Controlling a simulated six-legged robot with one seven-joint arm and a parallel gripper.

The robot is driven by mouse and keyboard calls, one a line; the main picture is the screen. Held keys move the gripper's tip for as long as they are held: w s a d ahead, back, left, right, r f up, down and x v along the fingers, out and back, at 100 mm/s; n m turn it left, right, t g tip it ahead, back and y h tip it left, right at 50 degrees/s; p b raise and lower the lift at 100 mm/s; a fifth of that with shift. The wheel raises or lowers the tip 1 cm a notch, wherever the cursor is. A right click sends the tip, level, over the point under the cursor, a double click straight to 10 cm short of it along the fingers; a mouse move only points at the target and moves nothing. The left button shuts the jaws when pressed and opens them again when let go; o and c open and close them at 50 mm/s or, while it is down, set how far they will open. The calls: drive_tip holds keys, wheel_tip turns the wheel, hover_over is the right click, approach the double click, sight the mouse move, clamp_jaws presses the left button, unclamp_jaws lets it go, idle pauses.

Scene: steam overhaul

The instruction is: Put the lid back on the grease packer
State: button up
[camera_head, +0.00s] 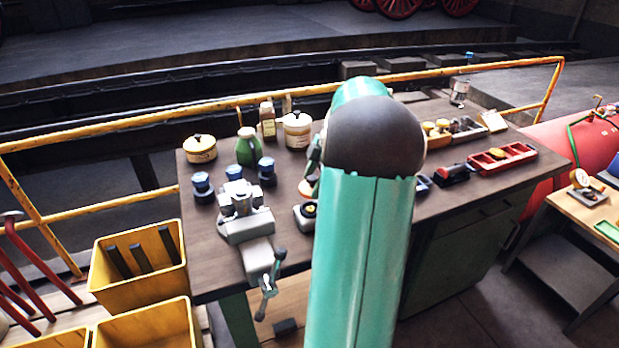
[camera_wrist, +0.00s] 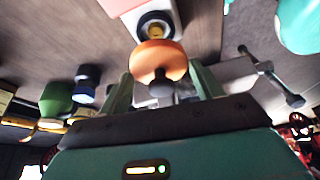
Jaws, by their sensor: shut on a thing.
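My gripper (camera_wrist: 161,84) is shut on the knob of a round orange lid (camera_wrist: 160,58), with a green finger on each side in the wrist view. Beyond the lid is the grease packer (camera_wrist: 155,22), an open dark ring with a yellow centre on a pale base. Lid and packer look apart, but the gap is hard to judge. In the head view the packer (camera_head: 309,209) is on the bench just left of my arm. An orange edge of the lid (camera_head: 307,187) shows above it. My arm hides most of the gripper there.
The workbench (camera_head: 290,262) holds a vise (camera_head: 243,212) left of the packer. Blue-capped jars (camera_head: 203,187), a green bottle (camera_head: 248,148) and cream tins (camera_head: 297,128) stand behind. A red tray (camera_head: 502,158) lies at the right. Yellow bins (camera_head: 140,262) stand at the left.

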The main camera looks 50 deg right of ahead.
drive_tip(key=shift+w+a+f, duration=0.1)
drive_tip(key=shift+a+f, duration=0.1)
drive_tip(key=shift+f, duration=0.15)
drive_tip(key=shift+d+f, duration=0.15)
drive_tip(key=shift+f, duration=2.35)
drive_tip(key=shift+f, duration=0.1)
drive_tip(key=o, duration=1.3)
drive_tip(key=shift+c, duration=0.2)
drive_tip(key=shift+r, duration=3.5)
